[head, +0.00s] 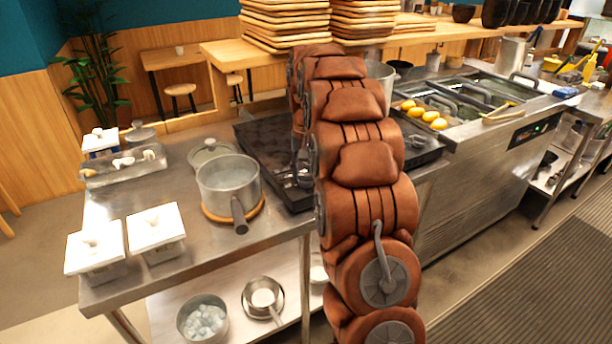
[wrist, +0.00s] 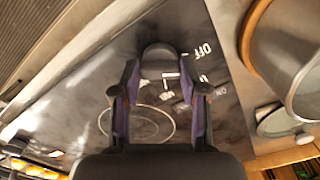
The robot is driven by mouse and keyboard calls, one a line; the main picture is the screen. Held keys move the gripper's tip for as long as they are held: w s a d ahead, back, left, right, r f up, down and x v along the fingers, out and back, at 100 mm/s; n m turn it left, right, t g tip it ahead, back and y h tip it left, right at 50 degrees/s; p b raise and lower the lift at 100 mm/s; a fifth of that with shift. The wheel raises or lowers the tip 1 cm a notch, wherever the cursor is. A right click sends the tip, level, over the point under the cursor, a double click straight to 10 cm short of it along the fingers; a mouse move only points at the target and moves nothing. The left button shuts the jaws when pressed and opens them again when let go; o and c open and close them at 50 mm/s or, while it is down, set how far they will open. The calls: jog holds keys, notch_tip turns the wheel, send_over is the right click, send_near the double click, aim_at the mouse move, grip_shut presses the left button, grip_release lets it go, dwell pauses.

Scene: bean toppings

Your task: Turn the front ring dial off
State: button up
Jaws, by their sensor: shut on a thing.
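The dial (wrist: 160,57) is a dark round knob on the black cooktop in the wrist view. My gripper (wrist: 160,80) is shut on it, with one purple-lined finger on each side. White "OFF" lettering shows just right of the knob, with more white marks below it. I cannot tell which mark the dial points to. The black cooktop (head: 263,140) shows in the head view, left of my brown arm. My arm hides part of the cooktop there, and I cannot make out the dial in that view.
A grey pot (head: 228,183) on a wooden trivet stands left of the cooktop, its handle toward the front; it shows close on the right in the wrist view (wrist: 290,60). Two white-lidded containers (head: 155,232) sit at the counter's front left. Yellow items (head: 421,113) lie to the right.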

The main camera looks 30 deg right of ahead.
aim_at(306, 175)
jog(key=shift+n, duration=0.9)
jog(key=o, duration=1.1)
jog(key=shift+o, duration=0.2)
notch_tip(306, 175, up, 12)
